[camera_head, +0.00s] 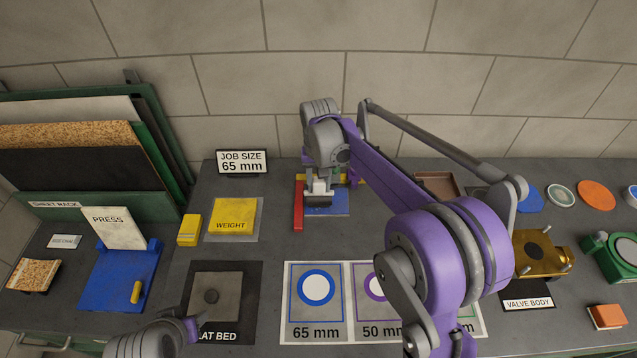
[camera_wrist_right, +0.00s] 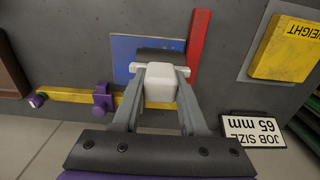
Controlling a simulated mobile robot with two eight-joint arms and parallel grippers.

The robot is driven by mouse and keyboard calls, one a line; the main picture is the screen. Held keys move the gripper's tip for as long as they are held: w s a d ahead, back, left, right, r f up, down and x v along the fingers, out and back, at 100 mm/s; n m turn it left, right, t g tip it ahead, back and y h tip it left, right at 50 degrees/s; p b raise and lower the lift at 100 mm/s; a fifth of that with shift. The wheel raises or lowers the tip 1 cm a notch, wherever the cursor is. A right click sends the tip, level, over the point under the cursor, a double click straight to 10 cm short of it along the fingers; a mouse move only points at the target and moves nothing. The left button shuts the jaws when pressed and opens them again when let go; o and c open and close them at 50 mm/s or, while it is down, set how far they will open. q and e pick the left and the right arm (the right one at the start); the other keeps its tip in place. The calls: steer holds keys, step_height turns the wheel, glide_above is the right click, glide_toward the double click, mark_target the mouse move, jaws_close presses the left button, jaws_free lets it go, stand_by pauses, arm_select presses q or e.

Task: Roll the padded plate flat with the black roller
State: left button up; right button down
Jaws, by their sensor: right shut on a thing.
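My right gripper (camera_wrist_right: 159,72) is shut on the white handle block (camera_wrist_right: 161,82) of the black roller (camera_wrist_right: 161,57). In the head view the black roller (camera_head: 318,201) shows below my right gripper (camera_head: 319,187), over the left part of a flat blue plate (camera_head: 341,203). The blue plate also shows in the wrist view (camera_wrist_right: 135,48), partly hidden by the roller and fingers. I take this to be the padded plate; no padding can be made out. I cannot tell whether the roller presses on it.
A red bar (camera_head: 299,205) borders the plate's left side. A yellow bar (camera_wrist_right: 75,96) with a purple slider runs along its back. A yellow weight (camera_head: 233,218), a flat bed (camera_head: 238,280), size cards (camera_head: 317,322) and a blue press (camera_head: 120,277) are nearby.

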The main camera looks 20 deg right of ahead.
steer(key=shift+f+b, duration=0.35)
steer(key=shift+f, duration=0.35)
steer(key=shift+a, duration=0.1)
steer(key=shift+w+a+r, duration=0.1)
steer(key=shift+w+a, duration=0.05)
steer(key=shift+a, duration=0.35)
steer(key=shift+w+a+r, duration=0.1)
steer(key=shift+a, duration=0.4)
steer(key=shift+s+d, duration=0.2)
steer(key=shift+d, duration=0.65)
steer(key=shift+w+a+f, duration=0.15)
steer(key=shift+w+a, duration=0.05)
steer(key=shift+a, duration=0.65)
steer(key=shift+s+d, duration=0.2)
steer(key=shift+d, duration=0.7)
steer(key=shift+d, duration=0.1)
steer(key=shift+r+p, duration=0.3)
steer(key=shift+r, duration=0.7)
